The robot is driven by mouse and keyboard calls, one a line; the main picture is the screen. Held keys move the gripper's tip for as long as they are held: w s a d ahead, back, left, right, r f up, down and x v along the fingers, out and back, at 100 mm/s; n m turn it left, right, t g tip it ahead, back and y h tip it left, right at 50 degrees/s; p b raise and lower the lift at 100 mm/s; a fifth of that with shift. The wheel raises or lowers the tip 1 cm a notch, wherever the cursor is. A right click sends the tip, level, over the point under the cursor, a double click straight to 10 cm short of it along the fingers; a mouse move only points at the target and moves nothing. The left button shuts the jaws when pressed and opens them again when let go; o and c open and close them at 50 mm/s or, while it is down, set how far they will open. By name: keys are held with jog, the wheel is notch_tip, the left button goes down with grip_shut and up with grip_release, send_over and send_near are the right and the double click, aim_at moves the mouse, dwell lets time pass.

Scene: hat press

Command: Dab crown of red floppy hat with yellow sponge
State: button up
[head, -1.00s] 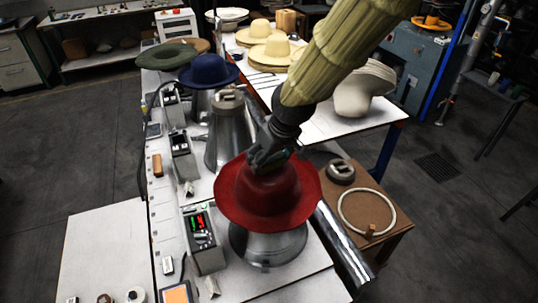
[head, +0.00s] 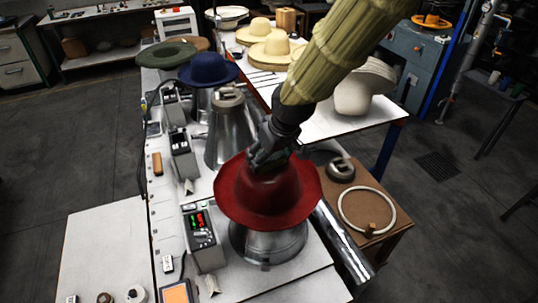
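The red floppy hat (head: 268,205) sits brim-down on a metal stand (head: 268,245) at the front of the white bench. My gripper (head: 263,160) is directly over the top of its crown, pointing down, and overlaps the crown in the picture. I cannot tell whether it touches the felt. The fingers are dark and small here, so their opening is unclear. No yellow sponge can be made out at the fingers; the hand may hide it. An orange-yellow square pad (head: 177,293) lies at the bottom edge of the bench, and I cannot tell what it is.
A control box (head: 203,238) with a lit display stands left of the hat. A blue hat (head: 208,69) and a metal cone (head: 228,135) stand behind. A brown side table (head: 380,182) with a pale ring (head: 367,210) is at right.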

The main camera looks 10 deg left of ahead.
jog(key=shift+f, duration=0.4)
dwell(1.4)
jog(key=shift+r, duration=0.1)
jog(key=shift+r+p, duration=2.5)
jog(key=shift+r, duration=0.95)
